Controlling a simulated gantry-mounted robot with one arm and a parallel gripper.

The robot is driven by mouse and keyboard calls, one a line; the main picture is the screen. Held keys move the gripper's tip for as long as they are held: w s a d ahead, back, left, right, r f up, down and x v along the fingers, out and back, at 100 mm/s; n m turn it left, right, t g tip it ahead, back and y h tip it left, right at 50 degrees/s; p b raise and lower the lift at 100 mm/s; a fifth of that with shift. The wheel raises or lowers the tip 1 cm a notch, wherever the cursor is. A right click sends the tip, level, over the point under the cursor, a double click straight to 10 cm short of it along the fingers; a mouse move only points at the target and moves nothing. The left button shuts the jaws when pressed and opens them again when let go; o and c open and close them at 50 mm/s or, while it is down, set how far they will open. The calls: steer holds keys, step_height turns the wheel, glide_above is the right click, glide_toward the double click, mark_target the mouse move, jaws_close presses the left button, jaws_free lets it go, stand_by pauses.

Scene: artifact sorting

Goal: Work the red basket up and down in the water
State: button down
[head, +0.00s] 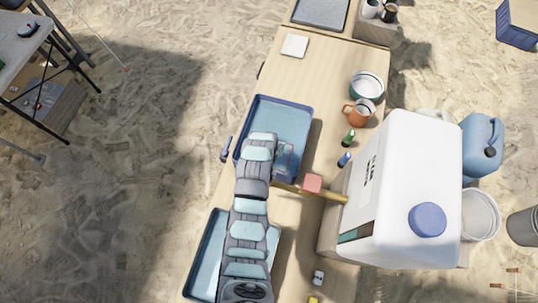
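A blue tray (285,109) that looks like a water basin lies on the wooden table. My arm reaches over it from below, and my gripper (284,160) is at its lower right part, seen from above. The arm hides the fingertips, so I cannot tell whether they are open or holding something. I cannot make out a red basket; only a faint reddish patch shows by the gripper. A second blue tray (205,262) lies lower on the table, partly under my arm.
A pink block (312,183) sits on a wooden bar right of my arm. A large white water container (405,185) stands further right. An orange mug (357,113), a bowl (366,87) and small bottles (349,136) stand at upper right.

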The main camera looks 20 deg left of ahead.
steer(key=shift+s+a+f+b, duration=0.1)
steer(key=shift+a+f+b, duration=0.1)
steer(key=shift+a, duration=0.55)
steer(key=shift+s+a+f+b, duration=0.1)
steer(key=shift+a+b, duration=0.05)
steer(key=shift+a, duration=0.6)
steer(key=shift+d+r+p, duration=0.55)
steer(key=shift+d+p, duration=0.2)
steer(key=shift+d, duration=1.5)
steer(key=shift+a+f+b, duration=0.2)
steer(key=shift+a, duration=0.55)
steer(key=shift+a+f+b, duration=0.15)
steer(key=shift+a+b, duration=0.1)
steer(key=shift+a, duration=0.5)
steer(key=shift+a+f+b, duration=0.2)
steer(key=shift+a, duration=0.55)
steer(key=d, duration=0.1)
steer(key=d+p, duration=0.1)
steer(key=d, duration=0.1)
steer(key=d+r, duration=0.1)
steer(key=shift+w+d+p, duration=0.25)
steer(key=shift+w+p, duration=0.05)
steer(key=shift+r, duration=0.1)
step_height(320, 180, up, 12)
steer(key=p, duration=0.5)
steer(key=shift+f, duration=0.2)
